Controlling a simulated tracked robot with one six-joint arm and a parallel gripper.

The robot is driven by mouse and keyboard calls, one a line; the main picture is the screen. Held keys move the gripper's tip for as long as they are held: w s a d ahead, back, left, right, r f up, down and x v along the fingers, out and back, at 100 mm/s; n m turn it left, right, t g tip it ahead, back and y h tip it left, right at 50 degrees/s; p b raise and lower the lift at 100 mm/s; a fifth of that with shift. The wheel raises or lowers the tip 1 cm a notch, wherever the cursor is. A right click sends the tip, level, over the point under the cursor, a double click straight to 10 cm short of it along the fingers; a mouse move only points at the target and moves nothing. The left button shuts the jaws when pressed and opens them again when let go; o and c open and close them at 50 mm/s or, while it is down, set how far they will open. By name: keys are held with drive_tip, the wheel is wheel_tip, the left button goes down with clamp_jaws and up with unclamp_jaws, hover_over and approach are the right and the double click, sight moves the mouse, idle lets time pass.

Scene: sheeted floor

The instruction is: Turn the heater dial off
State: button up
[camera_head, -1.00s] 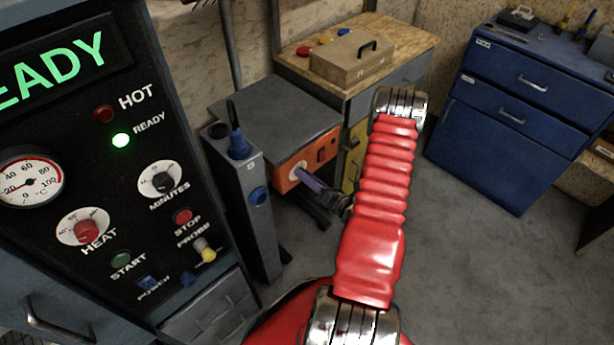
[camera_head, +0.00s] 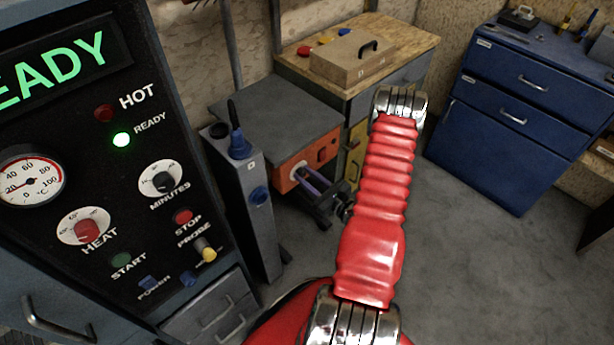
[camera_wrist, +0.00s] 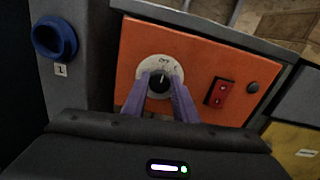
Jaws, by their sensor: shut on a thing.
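The heater dial (camera_wrist: 158,86) is a round black knob with a white pointer line on a white marked disc, set in an orange panel (camera_wrist: 205,62). My gripper (camera_wrist: 159,79) has its two purple fingers on either side of the knob, shut on it. The pointer points nearly straight up in the wrist view; the small marks are too blurred to read.
A red switch (camera_wrist: 221,93) and a black button (camera_wrist: 253,87) sit right of the dial. A grey post with a blue socket (camera_wrist: 55,39) stands left. A black control panel (camera_head: 150,110) has its own HEAT dial (camera_head: 88,230). Open floor (camera_head: 460,260) lies at right.

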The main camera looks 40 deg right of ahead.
drive_tip(key=shift+f+n, duration=0.2)
drive_tip(key=shift+n, duration=0.4)
drive_tip(key=o, duration=1.1)
drive_tip(key=shift+r, duration=0.1)
drive_tip(key=shift+c, duration=0.2)
drive_tip(key=shift+s, duration=0.1)
drive_tip(key=s, duration=1.3)
drive_tip(key=shift+s+d, duration=0.15)
drive_tip(key=shift+s, duration=0.2)
